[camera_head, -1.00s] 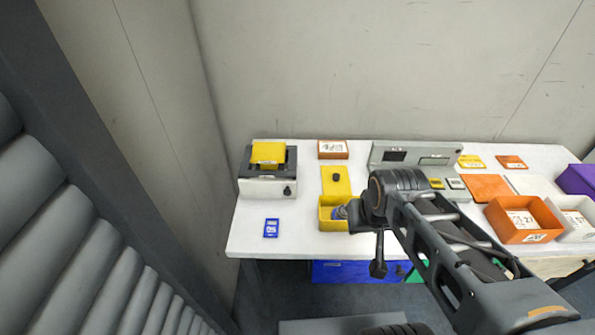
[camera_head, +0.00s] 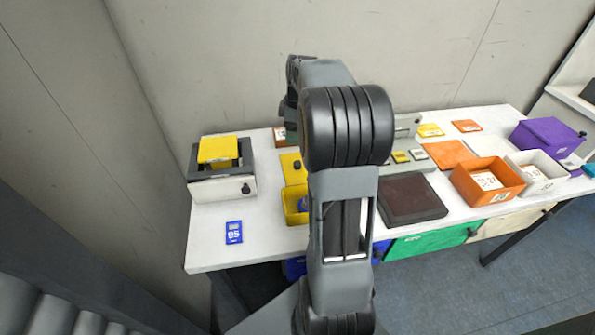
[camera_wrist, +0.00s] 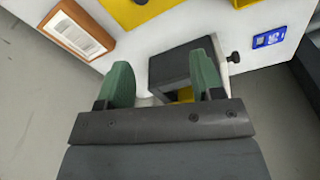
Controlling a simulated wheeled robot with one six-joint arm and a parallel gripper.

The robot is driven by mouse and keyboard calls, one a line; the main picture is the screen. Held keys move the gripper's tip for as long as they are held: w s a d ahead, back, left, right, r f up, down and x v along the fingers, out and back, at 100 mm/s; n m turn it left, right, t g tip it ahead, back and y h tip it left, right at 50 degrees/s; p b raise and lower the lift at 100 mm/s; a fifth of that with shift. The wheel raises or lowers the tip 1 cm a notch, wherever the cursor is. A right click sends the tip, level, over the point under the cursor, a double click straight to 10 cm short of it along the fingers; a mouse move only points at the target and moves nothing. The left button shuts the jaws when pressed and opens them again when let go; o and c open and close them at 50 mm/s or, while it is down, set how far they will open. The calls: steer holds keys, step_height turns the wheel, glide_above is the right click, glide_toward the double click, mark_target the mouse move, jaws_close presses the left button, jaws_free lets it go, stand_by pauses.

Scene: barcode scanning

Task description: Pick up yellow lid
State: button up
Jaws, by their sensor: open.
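The yellow lid (camera_head: 290,167) is a flat plate with a small black knob, lying on the white table. My arm hides its right part in the head view. The lid's yellow edge also shows at the top of the wrist view (camera_wrist: 138,12). The open yellow box (camera_head: 294,206) sits just in front of the lid with a blue item inside, partly hidden by my arm. My gripper (camera_wrist: 163,78) is open, with its green fingers apart and nothing held. In the wrist view, the grey-black device lies beyond and between the fingers, and the lid lies farther up.
The scanner-like device with a yellow top (camera_head: 217,150) stands at the left. A blue tag marked 95 (camera_head: 234,232) lies before it. A small orange labelled box (camera_wrist: 76,33) is behind the lid. A dark tray (camera_head: 411,199), an orange box (camera_head: 487,186) and a white box are at the right.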

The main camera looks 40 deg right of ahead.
steer(key=d+f+n, duration=0.1)
steer(key=d+f, duration=0.1)
steer(key=d, duration=0.1)
glide_above(298, 163)
steer(key=f, duration=0.7)
steer(key=shift+s+d+b, duration=0.15)
steer(key=shift+d+b, duration=0.2)
steer(key=shift+w+a+f, duration=0.15)
steer(key=shift+f, duration=1.5)
steer(key=shift+w+a+f, duration=0.1)
steer(key=shift+a+f, duration=0.05)
steer(key=shift+f, duration=1.45)
steer(key=c, duration=1)
steer(key=shift+r, duration=0.1)
